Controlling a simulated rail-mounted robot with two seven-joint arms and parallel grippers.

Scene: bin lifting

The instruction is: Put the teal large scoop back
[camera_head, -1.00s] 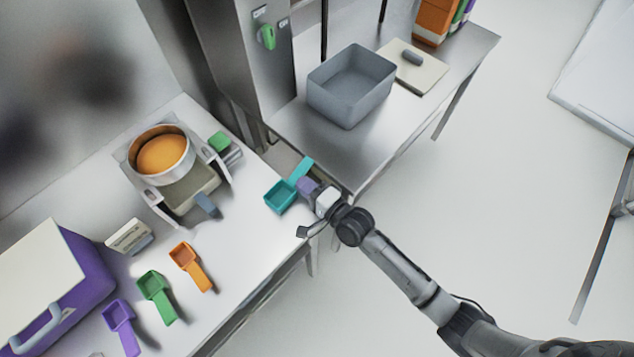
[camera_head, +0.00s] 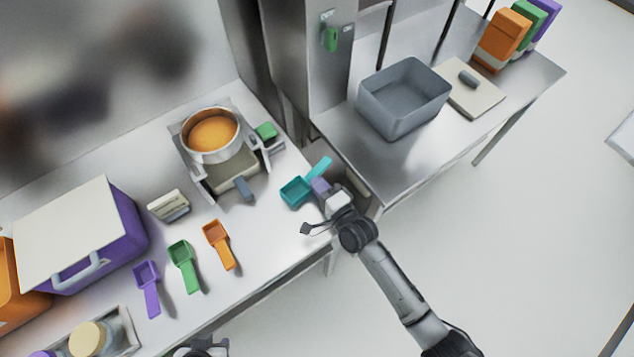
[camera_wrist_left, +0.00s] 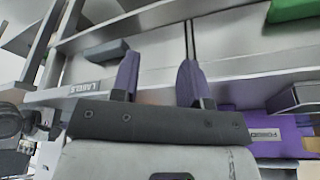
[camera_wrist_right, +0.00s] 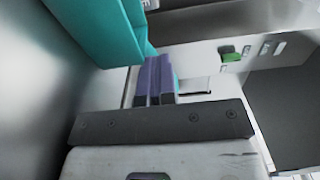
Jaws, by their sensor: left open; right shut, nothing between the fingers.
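The teal scoop (camera_head: 297,190) is near the right end of the left counter, its handle (camera_head: 321,167) pointing up and right. I cannot tell whether it rests on the counter. My right gripper (camera_head: 318,187) is beside it, purple fingers shut together. In the right wrist view the scoop's teal side (camera_wrist_right: 95,30) fills the upper left, close to the shut fingers (camera_wrist_right: 153,80); contact is unclear. My left gripper (camera_head: 205,348) is partly cut off at the head view's bottom edge. In the left wrist view its purple fingers (camera_wrist_left: 160,80) are apart and empty.
Orange (camera_head: 217,240), green (camera_head: 182,262) and purple (camera_head: 147,285) scoops lie in a row. A pan (camera_head: 211,138) on a scale stands behind, with a purple bin (camera_head: 125,225) to the left. A grey tub (camera_head: 402,105) sits on the right table, across a gap.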

